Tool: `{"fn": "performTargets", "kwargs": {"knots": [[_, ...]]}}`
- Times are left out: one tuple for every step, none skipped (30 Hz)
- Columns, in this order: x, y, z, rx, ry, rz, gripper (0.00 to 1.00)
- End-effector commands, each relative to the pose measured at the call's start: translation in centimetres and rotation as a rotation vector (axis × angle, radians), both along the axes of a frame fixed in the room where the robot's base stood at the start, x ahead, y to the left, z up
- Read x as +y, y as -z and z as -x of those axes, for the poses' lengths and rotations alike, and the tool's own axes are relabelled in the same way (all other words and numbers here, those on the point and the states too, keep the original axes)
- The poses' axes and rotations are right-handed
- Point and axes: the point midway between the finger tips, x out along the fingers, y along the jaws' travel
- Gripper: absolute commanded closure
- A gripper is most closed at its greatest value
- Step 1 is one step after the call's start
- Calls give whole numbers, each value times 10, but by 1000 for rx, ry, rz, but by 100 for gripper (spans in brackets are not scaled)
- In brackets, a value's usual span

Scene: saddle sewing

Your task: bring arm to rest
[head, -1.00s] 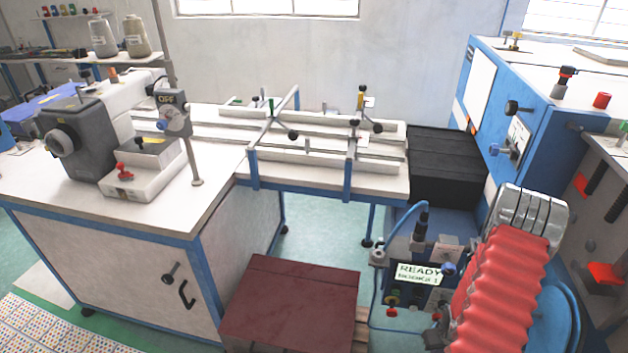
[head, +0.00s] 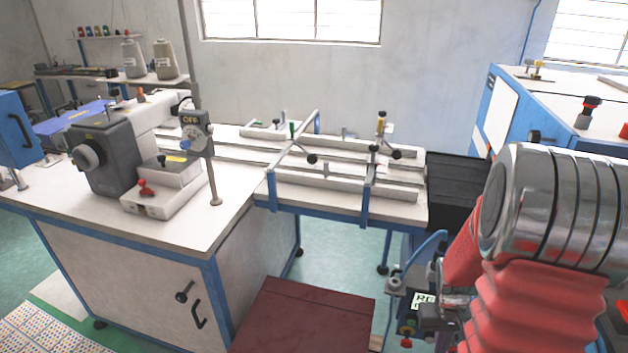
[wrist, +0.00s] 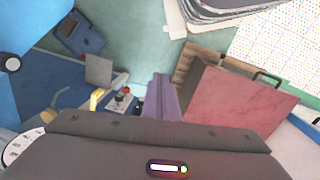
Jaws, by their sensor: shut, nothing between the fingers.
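My arm, with its red bellows sleeve and silver ribbed joint, is folded up large at the right of the head view. My gripper (wrist: 160,84) shows in the wrist view as two purple-grey fingers pressed together, with nothing between them. It points down over the green floor, apart from everything around it. In the head view I cannot make out the fingers; my arm covers that area.
A dark red box (head: 305,318) stands on the floor by the sewing machine table (head: 235,228); it also shows in the wrist view (wrist: 238,100). A blue cabinet (head: 508,108) stands at right. A small display (head: 424,300) is partly hidden by my arm. Green floor is clear under the table rails.

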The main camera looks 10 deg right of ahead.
Motion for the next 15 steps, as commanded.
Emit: {"fn": "performTargets", "kwargs": {"knots": [[8,-13,-1,-5,-3,2,100],[13,-19,-2,-8,-2,2,100],[19,-28,-1,-9,-2,1,100],[23,-34,-1,-11,-2,1,100],[28,-40,-1,-12,-2,0,100],[35,-48,-1,-17,-2,0,100],[40,-54,0,-19,-3,-2,100],[45,-60,0,-21,-4,-3,100],[51,-68,0,-26,-6,-3,100],[56,-74,1,-29,-7,-4,100],[61,-79,1,-33,-9,-5,100],[68,-87,2,-38,-12,-6,100],[72,-92,3,-42,-14,-7,100],[77,-98,4,-46,-18,-8,100],[84,-105,5,-53,-21,-9,100]]}}
